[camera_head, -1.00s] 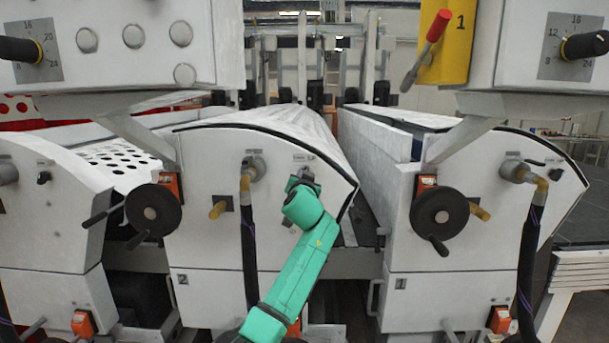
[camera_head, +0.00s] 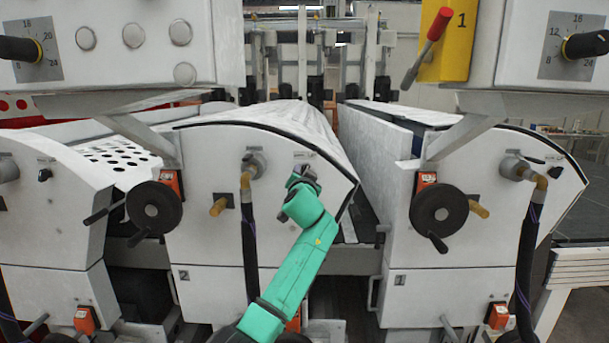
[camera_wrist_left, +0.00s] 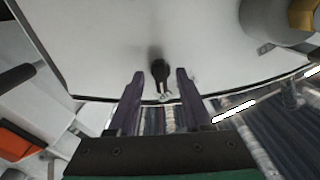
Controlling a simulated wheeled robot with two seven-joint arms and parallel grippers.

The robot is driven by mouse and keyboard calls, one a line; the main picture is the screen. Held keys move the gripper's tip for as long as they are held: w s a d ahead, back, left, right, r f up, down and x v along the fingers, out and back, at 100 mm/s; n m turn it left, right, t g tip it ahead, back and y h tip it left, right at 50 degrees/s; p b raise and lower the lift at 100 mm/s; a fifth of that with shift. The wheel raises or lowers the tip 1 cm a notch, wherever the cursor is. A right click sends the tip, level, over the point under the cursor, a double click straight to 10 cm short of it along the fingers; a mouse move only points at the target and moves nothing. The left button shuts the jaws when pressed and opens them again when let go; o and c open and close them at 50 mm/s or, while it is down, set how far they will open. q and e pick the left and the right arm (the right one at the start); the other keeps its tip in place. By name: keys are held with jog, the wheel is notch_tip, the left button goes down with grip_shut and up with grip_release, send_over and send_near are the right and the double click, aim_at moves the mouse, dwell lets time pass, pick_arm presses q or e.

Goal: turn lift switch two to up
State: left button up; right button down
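The lift switch of unit two is a small black knob (camera_wrist_left: 160,72) on the white curved side panel (camera_head: 215,165) marked 2. In the left wrist view it stands between the two dark fingers of my left gripper (camera_wrist_left: 161,100), near their tips. The fingers are open, with a gap on both sides of the knob, so no grip shows. In the head view my left gripper (camera_head: 304,180) is at the upper right of that panel, just below a small label, and it hides the switch. My right gripper is in neither view.
A black handwheel (camera_head: 154,209) and a dark hose (camera_head: 249,245) are left of my arm on the same unit. Unit 1's panel (camera_head: 460,285), with a similar handwheel (camera_head: 439,210), stands to the right. White control boxes (camera_head: 125,40) hang above.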

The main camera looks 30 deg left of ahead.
pick_arm(q)
jog(key=b+v, duration=0.5)
jog(key=v, duration=0.9)
jog(key=shift+s, duration=0.25)
jog(key=shift+d, duration=0.1)
